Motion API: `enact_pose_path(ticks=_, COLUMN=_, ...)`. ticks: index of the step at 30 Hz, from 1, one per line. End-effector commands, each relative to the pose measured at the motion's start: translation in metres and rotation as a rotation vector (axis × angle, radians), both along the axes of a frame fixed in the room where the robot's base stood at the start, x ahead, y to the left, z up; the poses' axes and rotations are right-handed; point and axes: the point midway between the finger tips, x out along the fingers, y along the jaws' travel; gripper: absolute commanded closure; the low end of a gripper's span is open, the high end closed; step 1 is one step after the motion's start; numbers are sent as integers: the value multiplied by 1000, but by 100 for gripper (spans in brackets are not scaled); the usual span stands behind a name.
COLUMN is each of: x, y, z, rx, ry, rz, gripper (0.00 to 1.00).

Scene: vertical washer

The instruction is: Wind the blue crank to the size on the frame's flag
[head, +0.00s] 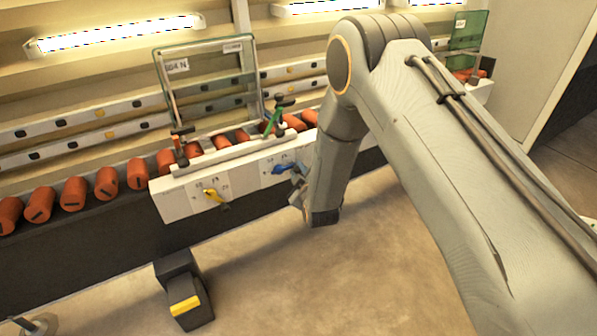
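The blue crank (284,169) is on the front of the white housing, near its right end. A dial with small marks is around it, too small to read. My gripper (298,182) is just right of and below the crank, very close to it; I cannot tell whether they touch. Its fingers are small and partly hidden by my arm, so open or shut does not show. The glass frame (157,60) stands upright behind the housing. Its flag (177,66) at top left bears blurred lettering I cannot read surely. A second white label (233,47) is at its top right.
A yellow crank (215,198) sits left on the same white housing (170,206). A red-handled clamp (180,145) and a green-handled clamp (273,120) stand on top. Orange rollers (73,194) line the conveyor. A yellow-topped pedal (185,306) stands on the floor. Another glass frame (467,31) is far right.

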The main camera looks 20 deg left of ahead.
Motion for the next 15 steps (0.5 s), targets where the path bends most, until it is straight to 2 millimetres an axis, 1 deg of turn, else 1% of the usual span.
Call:
enact_pose_path(ticks=8, x=1, y=-1, z=0, rx=21, ry=21, rz=-3, gripper=100)
enact_pose_path(ticks=15, x=1, y=-1, z=-7, rx=102, ry=116, rz=-3, gripper=100)
